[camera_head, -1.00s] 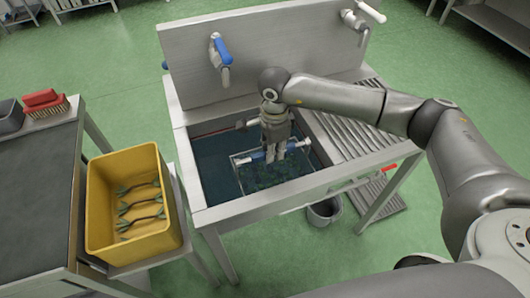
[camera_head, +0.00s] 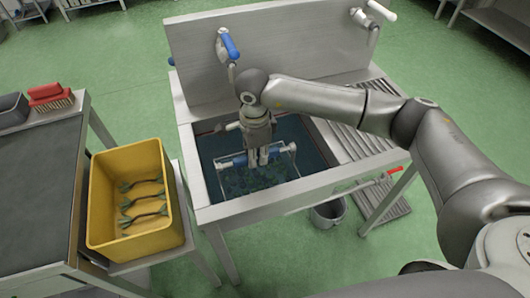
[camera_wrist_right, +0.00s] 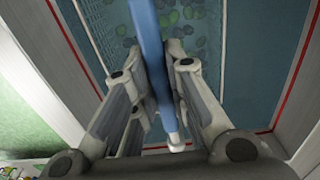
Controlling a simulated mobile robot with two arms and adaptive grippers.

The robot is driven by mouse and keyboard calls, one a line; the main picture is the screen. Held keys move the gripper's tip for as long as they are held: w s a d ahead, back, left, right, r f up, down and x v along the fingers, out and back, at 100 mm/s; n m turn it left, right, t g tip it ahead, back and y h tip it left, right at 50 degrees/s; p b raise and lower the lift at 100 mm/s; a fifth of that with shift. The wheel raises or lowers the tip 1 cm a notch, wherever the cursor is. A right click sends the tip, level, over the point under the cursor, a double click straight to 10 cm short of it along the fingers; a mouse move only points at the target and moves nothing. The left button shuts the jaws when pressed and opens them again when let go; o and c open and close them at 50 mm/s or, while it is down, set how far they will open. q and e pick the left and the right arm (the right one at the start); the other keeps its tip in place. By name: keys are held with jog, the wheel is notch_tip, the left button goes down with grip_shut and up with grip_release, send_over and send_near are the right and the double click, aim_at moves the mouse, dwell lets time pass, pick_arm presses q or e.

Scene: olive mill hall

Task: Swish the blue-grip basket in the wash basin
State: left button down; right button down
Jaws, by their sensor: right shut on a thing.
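The wash basin (camera_head: 318,150) is a steel sink holding dark blue water. The blue-grip basket (camera_head: 279,180), a wire frame with a blue bar across its top, is in the basin. My right gripper (camera_head: 259,162) is shut on the basket's blue grip (camera_head: 238,162). In the right wrist view the blue grip (camera_wrist_right: 148,38) runs between the fingers of my right gripper (camera_wrist_right: 165,95). Dark green and bluish round pieces (camera_wrist_right: 180,22) show in the basket below the grip. My left gripper is not in view.
A yellow crate (camera_head: 98,215) with several green-ended tools stands left of the basin. A dark-topped table (camera_head: 40,190) holds a red brush (camera_head: 50,92). A blue-handled tap (camera_head: 228,45) rises behind the basin. A ribbed drainboard (camera_head: 355,135) lies right; a bucket (camera_head: 328,213) stands below.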

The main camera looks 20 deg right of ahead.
jog(key=shift+a, duration=0.7)
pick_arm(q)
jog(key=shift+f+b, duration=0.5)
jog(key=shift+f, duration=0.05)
pick_arm(e)
jog(key=shift+w+d, duration=0.1)
jog(key=shift+d, duration=1.9)
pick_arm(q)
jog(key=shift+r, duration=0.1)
pick_arm(e)
jog(key=shift+r, duration=0.2)
